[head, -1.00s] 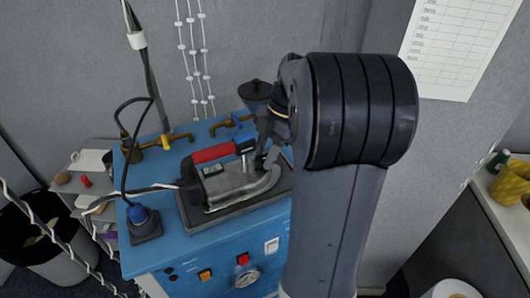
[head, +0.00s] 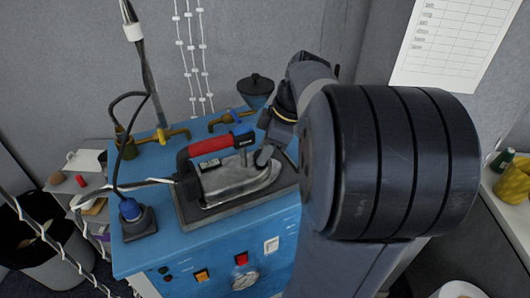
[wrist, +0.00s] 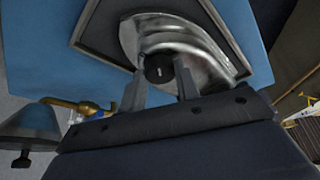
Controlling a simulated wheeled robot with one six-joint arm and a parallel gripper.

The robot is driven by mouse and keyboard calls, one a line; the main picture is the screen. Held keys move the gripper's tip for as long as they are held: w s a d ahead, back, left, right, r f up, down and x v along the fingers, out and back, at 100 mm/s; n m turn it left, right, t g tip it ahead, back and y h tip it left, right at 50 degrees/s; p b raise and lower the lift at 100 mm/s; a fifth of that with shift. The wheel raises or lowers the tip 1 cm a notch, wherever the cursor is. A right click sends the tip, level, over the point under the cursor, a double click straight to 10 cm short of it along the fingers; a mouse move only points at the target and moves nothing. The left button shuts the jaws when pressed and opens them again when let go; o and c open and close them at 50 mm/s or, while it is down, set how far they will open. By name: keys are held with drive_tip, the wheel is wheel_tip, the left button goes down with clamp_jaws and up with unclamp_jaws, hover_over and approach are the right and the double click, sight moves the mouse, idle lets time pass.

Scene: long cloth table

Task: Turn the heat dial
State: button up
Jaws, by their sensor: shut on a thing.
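The heat dial (wrist: 158,69) is a small round black knob with a pale mark, on the silver front part of the iron (wrist: 185,38). In the wrist view it sits between the two grey fingers of my gripper (wrist: 161,78), which are shut on it. In the head view the iron (head: 232,182), with its red handle (head: 211,145), rests flat on a dark plate (head: 188,216) on the blue machine. My gripper (head: 263,153) reaches down at the iron's right end there. The fingers hide the dial in the head view.
The blue machine (head: 212,252) has switches and a gauge (head: 245,280) on its front. Brass valves (head: 163,134), a dark funnel (head: 256,90) and a blue-based cable post (head: 133,218) stand around the iron. A grey bin (head: 45,255) is at left, and a wall lies behind.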

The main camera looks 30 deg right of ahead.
drive_tip(key=m, duration=0.2)
drive_tip(key=m+t+h+b, duration=0.1)
drive_tip(key=m, duration=0.1)
drive_tip(key=shift+s+a+m, duration=0.15)
drive_tip(key=shift+m, duration=0.15)
idle(0.5)
drive_tip(key=o, duration=1)
drive_tip(key=v, duration=1)
drive_tip(key=shift+s+a+r, duration=0.15)
drive_tip(key=shift+s+r, duration=0.1)
drive_tip(key=shift+r, duration=0.15)
